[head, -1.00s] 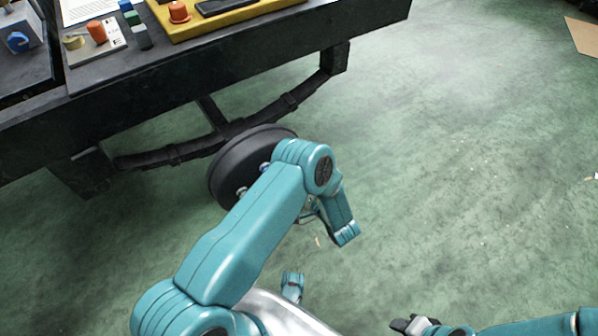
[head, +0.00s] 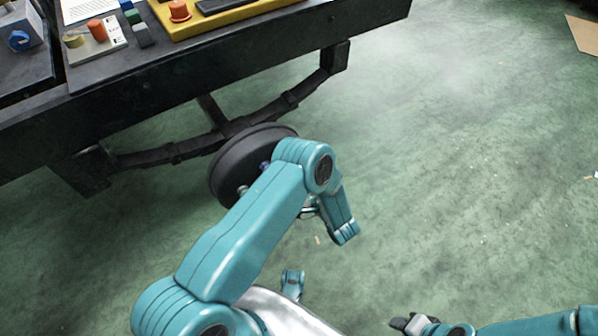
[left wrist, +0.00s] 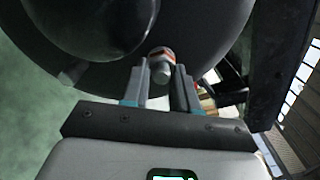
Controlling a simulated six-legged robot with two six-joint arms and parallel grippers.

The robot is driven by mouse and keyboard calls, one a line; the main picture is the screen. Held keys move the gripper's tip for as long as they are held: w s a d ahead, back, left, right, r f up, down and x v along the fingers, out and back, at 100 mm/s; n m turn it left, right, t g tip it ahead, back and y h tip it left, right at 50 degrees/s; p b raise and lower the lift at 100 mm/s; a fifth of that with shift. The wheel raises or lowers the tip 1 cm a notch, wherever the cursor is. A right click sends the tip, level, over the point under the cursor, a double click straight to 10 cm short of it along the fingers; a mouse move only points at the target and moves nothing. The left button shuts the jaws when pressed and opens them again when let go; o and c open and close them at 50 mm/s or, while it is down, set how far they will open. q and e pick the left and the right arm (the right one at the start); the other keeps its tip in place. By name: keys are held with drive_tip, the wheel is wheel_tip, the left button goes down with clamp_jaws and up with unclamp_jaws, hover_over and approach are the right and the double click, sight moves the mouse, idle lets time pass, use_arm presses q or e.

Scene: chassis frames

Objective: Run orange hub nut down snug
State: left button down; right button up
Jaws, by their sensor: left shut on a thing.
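The dark round hub (head: 232,168) stands on edge under the chassis frame in the head view. A blue-tipped stud (head: 265,166) and a pale stud (head: 243,190) show on its face. In the left wrist view the hub face (left wrist: 210,30) fills the top, with a pale stud (left wrist: 72,73) at left. The orange hub nut (left wrist: 160,52) sits around a grey stud end near the rim. My left gripper (left wrist: 161,68) is shut on it, one finger at each side. In the head view my left arm hides these fingers. My right gripper (head: 405,324) is low, away from the hub; its opening is unclear.
The black chassis frame (head: 200,85) with a curved leaf spring (head: 170,153) runs above and behind the hub. A yellow tray (head: 225,18) and small coloured parts lie on top.

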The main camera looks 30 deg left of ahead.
use_arm(q)
drive_tip(key=c, duration=1.1)
unclamp_jaws()
drive_tip(key=shift+c, duration=0.2)
drive_tip(key=shift+d, duration=0.1)
drive_tip(key=p+v, duration=0.4)
drive_tip(key=v, duration=1.2)
drive_tip(key=shift+s, duration=0.15)
drive_tip(key=shift+f, duration=0.1)
